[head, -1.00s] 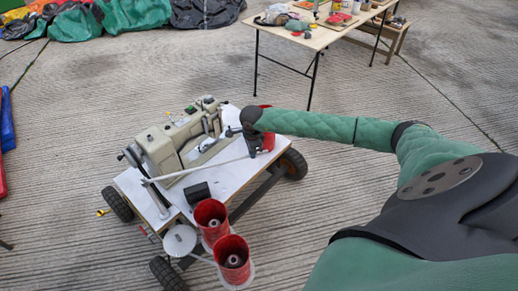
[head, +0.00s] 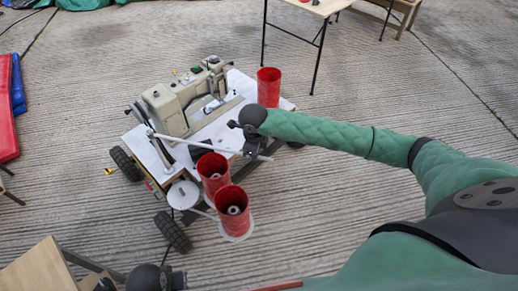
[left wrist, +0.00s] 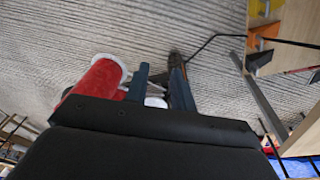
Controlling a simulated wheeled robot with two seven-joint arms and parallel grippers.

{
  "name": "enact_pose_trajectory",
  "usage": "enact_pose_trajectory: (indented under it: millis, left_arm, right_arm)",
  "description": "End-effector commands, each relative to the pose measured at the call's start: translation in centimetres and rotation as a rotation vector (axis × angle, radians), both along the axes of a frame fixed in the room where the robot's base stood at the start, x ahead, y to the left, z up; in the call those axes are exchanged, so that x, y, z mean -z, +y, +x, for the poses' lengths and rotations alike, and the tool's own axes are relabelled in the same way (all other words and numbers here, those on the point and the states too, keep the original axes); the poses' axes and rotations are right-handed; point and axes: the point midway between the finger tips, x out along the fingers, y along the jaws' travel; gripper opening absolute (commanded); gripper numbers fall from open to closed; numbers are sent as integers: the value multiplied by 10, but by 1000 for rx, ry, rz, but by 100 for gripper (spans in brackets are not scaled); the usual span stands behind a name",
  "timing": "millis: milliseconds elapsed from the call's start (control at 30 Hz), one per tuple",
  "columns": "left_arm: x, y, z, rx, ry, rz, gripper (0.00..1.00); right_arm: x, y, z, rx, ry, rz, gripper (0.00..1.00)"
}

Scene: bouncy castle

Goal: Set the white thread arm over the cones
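The white thread arm (head: 195,142) is a thin rod running from a post at the left side of the sewing cart toward the right. My right gripper (head: 253,152) appears shut on it near its right end. Two red cones (head: 213,178) (head: 232,216) stand at the cart's near edge; the rod is behind them in the picture, not over them. My left wrist (head: 155,278) shows dark at the bottom edge. In the left wrist view my left gripper (left wrist: 161,85) is open, with a red object (left wrist: 98,80) with a white rim beyond its left finger.
A cream sewing machine (head: 182,100) sits on the white cart top (head: 237,84). A red cylinder (head: 269,86) stands at the cart's far right. A white disc (head: 183,195) is left of the cones. A wooden tabletop (head: 38,270) is at bottom left.

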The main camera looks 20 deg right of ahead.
Motion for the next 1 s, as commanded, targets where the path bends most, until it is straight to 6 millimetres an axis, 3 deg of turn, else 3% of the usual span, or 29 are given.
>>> enact_pose_trajectory:
  millis: [333,367,467,900,1000]
  left_arm:
    - [-2,-1,1,-1,-3,-2,25]
    - [-2,-1,1,-1,-3,-2,25]
    - [-1,-1,1,-1,-3,-2,25]
    - [1,1,-2,1,8,3,25]
    - [-25,3,-10,0,0,-1,25]
  right_arm:
    - [2,6,-6,-4,9,6,0]
    - [2,6,-6,-4,10,7,14]
    - [2,6,-6,-5,9,6,34]
    - [-9,4,-4,-2,3,4,34]
    - [-22,5,-4,-3,2,5,34]
